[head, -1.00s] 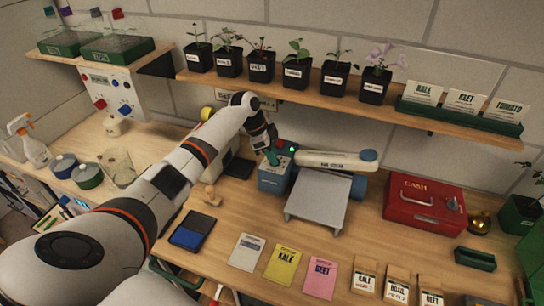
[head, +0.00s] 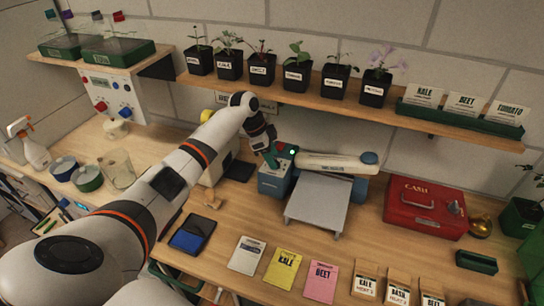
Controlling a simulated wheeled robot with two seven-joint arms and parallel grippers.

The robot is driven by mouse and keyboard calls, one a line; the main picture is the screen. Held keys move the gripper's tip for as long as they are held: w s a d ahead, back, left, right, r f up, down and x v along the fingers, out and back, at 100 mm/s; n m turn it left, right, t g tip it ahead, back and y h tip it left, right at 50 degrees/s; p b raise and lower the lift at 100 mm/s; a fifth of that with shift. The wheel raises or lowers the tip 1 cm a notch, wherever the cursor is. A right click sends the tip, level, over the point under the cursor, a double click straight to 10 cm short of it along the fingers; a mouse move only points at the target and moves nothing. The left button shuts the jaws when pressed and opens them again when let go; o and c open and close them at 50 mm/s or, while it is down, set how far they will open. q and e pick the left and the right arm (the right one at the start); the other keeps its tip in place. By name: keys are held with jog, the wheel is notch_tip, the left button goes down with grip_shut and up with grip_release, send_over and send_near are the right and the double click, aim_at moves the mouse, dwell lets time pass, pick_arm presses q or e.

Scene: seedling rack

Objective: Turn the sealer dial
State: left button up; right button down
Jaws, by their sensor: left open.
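The sealer stands at the back middle of the bench, with a blue-grey control box (head: 274,181), a long white sealing arm (head: 328,162) and a grey platform (head: 318,203) in front. A small green light shows on top of the box. My left gripper (head: 270,160) points down at the top left of the box, where the dial would be. It is open, at or just above the top of the box. The dial is hidden or too small to make out, and I cannot tell whether the fingers touch it. My right gripper is not in view.
A red cash box (head: 424,208) stands right of the sealer. Seed packets, including a yellow one (head: 282,268) and a pink one (head: 320,282), lie along the front. A blue pad (head: 191,234) lies left. Potted seedlings line the shelf (head: 300,98) above.

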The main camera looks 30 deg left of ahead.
pick_arm(q)
jog(key=b+v, duration=0.2)
jog(key=v, duration=0.5)
jog(key=shift+a+f, duration=0.1)
jog(key=shift+f, duration=0.05)
dwell(0.3)
